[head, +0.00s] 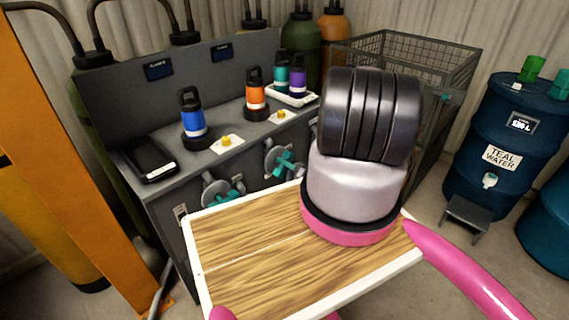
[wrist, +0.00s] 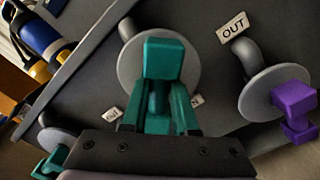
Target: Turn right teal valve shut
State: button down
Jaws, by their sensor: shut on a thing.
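The right teal valve (wrist: 163,60) fills the middle of the wrist view, in front of a round grey disc (wrist: 183,82). My gripper (wrist: 158,112) is shut on its handle, its dark crosspiece along the bottom edge. Teal pieces flank the middle; I cannot tell finger from handle there. In the head view the right teal valve (head: 285,163) is on the front of the grey tank bench, and the left teal valve (head: 222,195) is lower left. The left one also shows at the lower left of the wrist view (wrist: 48,160). My gripper does not show in the head view.
A purple valve (wrist: 295,108) is close on the right, under an OUT label (wrist: 233,32). Blue (head: 193,115) and orange (head: 256,92) bottles stand on the bench (head: 165,182). A wire cage (head: 440,60) and a blue barrel (head: 500,130) stand to the right.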

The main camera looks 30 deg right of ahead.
jog(key=m, duration=0.4)
jog(key=shift+d+f+m, duration=0.15)
jog(key=shift+f+m, duration=0.05)
jog(key=shift+m, duration=0.2)
jog(key=shift+f+m, duration=0.15)
jog(key=shift+m, duration=2.05)
jog(key=c, duration=0.7)
grip_release()
jog(key=v, duration=1)
jog(key=shift+s+d, duration=0.15)
jog(key=shift+s, duration=0.2)
